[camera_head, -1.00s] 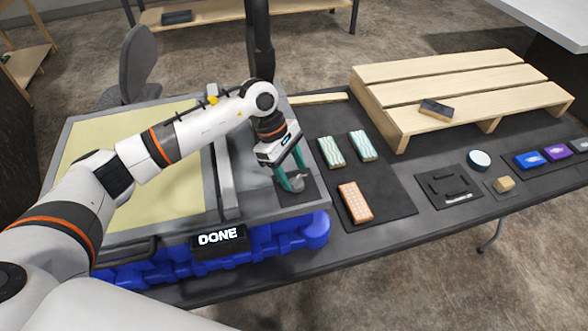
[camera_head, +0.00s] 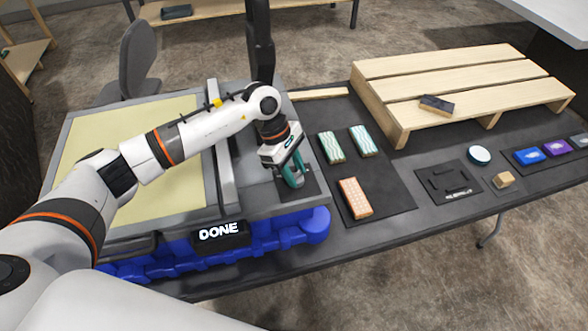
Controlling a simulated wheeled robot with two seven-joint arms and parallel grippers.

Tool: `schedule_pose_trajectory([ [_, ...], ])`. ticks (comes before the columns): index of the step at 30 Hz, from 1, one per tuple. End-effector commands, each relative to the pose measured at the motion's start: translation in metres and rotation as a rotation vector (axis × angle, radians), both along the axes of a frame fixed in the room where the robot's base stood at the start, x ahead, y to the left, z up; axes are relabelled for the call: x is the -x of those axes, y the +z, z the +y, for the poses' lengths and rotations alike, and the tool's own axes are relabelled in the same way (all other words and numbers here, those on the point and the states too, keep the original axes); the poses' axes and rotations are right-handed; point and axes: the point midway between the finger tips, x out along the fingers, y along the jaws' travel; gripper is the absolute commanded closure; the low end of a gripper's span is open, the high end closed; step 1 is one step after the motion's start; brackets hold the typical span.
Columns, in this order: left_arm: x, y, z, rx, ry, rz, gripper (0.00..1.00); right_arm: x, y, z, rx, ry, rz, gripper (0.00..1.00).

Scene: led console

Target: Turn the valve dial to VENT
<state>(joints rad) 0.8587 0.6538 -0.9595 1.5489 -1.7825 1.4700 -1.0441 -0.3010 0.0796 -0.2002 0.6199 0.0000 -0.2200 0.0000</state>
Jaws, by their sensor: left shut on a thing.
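The valve dial (camera_head: 294,181) is a small grey knob on a dark square plate at the right end of the grey console (camera_head: 240,210). My left gripper (camera_head: 292,178) points down over it, its teal fingers shut on the dial. The fingers hide most of the dial, and I cannot make out its markings or which way it points. A black sign (camera_head: 220,232) on the console's front reads DONE in white. My right gripper is not in view.
Right of the console, two green patterned blocks (camera_head: 331,148) (camera_head: 363,141) and an orange one (camera_head: 355,198) lie on a dark mat. A wooden pallet (camera_head: 440,75) stands behind. A round blue-white disc (camera_head: 480,155) and a small wooden block (camera_head: 503,180) are farther right.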

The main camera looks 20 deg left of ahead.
Motion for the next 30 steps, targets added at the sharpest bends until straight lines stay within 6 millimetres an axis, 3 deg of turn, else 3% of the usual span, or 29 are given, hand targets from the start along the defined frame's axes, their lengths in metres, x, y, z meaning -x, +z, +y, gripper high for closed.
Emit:
schedule_pose_trajectory([
  [8,0.001,-0.003,0.001,0.001,0.145,-0.004,0.88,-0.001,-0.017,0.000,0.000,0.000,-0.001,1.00],
  [30,0.004,-0.003,-0.001,0.002,0.832,-0.008,0.88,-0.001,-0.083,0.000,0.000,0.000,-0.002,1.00],
])
